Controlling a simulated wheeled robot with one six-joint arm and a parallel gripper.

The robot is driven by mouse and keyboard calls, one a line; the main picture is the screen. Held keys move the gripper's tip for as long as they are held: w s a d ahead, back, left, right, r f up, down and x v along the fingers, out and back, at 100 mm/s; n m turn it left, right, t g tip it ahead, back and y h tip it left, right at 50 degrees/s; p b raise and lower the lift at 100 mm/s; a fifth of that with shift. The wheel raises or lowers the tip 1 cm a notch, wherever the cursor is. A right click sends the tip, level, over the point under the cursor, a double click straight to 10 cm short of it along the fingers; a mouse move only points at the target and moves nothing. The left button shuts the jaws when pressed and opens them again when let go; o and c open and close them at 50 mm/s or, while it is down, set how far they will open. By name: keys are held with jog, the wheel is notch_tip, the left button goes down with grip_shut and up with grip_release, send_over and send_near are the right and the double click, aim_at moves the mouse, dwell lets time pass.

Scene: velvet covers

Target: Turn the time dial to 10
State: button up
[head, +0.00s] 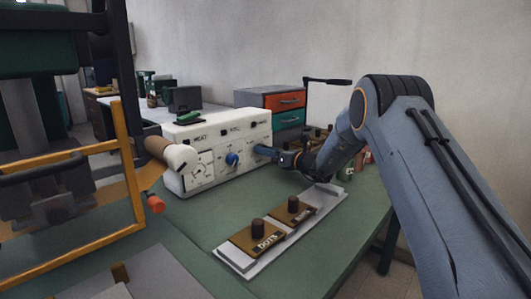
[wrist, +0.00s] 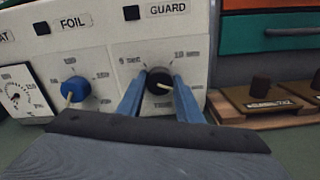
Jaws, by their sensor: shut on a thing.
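The white control box (head: 222,128) stands on the green bench, and its front fills the top of the wrist view. My gripper (wrist: 160,80) is shut on a black dial (wrist: 158,88) with a pale pointer, on the panel below the GUARD label. One blue finger is on each side of it. The pointer slants down to the right from upper left.
A pale board with brown blocks and dark knobs (head: 257,227) lies on the bench (head: 190,216) in front. An orange and teal drawer unit (head: 290,100) stands behind the box. A yellow frame (head: 125,160) rises at left. Brown blocks with knobs (wrist: 262,104) sit right of the box.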

jog(key=n+b, duration=0.3)
jog(key=shift+f+n, duration=0.1)
jog(key=shift+n, duration=0.3)
jog(key=n+b, duration=0.3)
jog(key=shift+n+b, duration=0.3)
jog(key=shift+n, duration=0.1)
jog(key=n+b, duration=0.4)
jog(key=shift+f+b, duration=0.1)
jog(key=shift+b, duration=0.3)
jog(key=n+b, duration=0.3)
jog(key=shift+s+b, duration=0.1)
jog(key=shift+b, duration=0.2)
jog(key=shift+a, duration=0.1)
jog(key=o, duration=1)
jog(key=shift+o, duration=0.2)
jog(key=shift+s, duration=0.1)
